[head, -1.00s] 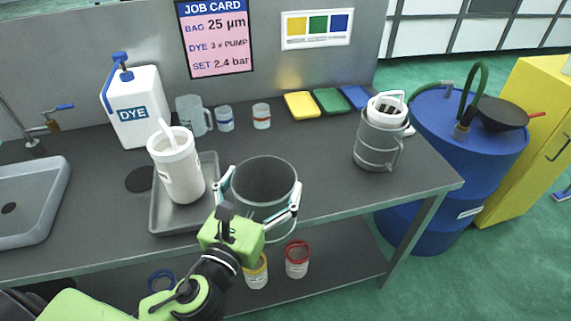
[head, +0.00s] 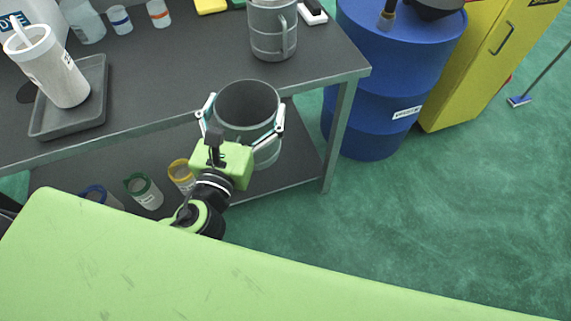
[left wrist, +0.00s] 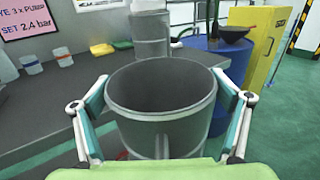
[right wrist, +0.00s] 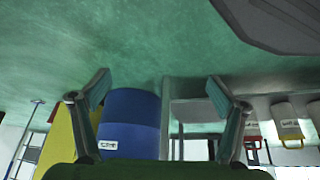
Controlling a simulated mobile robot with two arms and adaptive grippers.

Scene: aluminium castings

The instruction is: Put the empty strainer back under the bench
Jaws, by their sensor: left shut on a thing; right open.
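My left gripper (head: 241,120) is shut around an empty grey metal strainer (head: 247,103), held upright at the front edge of the bench (head: 200,112). In the left wrist view the strainer (left wrist: 161,88) sits between both fingers and its inside looks empty. The shelf under the bench (head: 290,155) shows below and to the right of the strainer. My right gripper (right wrist: 158,95) shows only in its own wrist view, open, with nothing between its fingers; the floor and a blue drum lie beyond.
Bags or cups with green (head: 143,190), blue and yellow rims stand on the shelf to the left. A second grey strainer (head: 272,30) stands on the bench, right of a tray (head: 95,115) with a white container (head: 50,70). A blue drum (head: 385,75) stands right of the bench leg.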

